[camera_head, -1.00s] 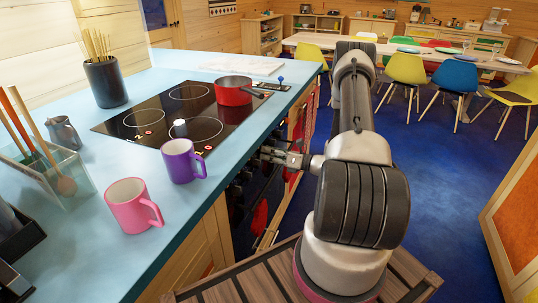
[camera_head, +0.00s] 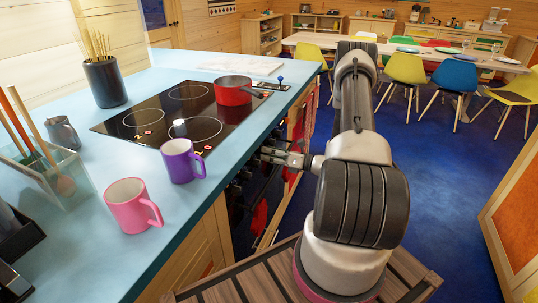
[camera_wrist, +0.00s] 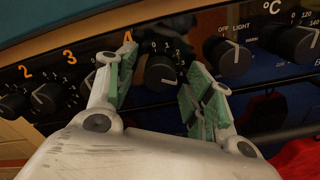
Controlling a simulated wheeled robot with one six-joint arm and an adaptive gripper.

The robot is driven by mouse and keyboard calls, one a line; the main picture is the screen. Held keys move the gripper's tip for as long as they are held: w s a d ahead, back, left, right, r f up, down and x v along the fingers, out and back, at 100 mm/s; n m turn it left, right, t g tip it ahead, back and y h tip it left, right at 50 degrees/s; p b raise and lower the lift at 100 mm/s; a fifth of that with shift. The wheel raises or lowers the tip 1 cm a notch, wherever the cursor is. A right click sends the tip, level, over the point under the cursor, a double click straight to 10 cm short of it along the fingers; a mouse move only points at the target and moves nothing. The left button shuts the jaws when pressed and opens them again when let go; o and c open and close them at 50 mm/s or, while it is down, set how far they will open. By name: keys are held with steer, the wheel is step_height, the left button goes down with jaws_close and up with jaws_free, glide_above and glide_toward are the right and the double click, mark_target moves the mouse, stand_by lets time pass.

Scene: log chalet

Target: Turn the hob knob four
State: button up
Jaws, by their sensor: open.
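Hob knob four (camera_wrist: 161,73) is a round black knob with a pale pointer line, below the orange "4" on the dark control panel in the wrist view. My gripper (camera_wrist: 165,78) is open, with one green-padded finger on each side of this knob. A gap shows between the knob and the fingers; whether either one touches it I cannot tell. In the head view my gripper (camera_head: 268,155) is at the front of the cooker, below the counter edge, and the knob cannot be made out there.
Knob three (camera_wrist: 91,80) is close by the left finger, and the off/light knob (camera_wrist: 234,58) is close by the right one. Above the panel, the hob (camera_head: 185,115) bears a red pot (camera_head: 233,96). A purple mug (camera_head: 178,163) and a pink mug (camera_head: 128,207) stand on the counter.

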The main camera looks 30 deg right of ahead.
steer(key=v, duration=1.1)
steer(key=shift+s+d, duration=0.2)
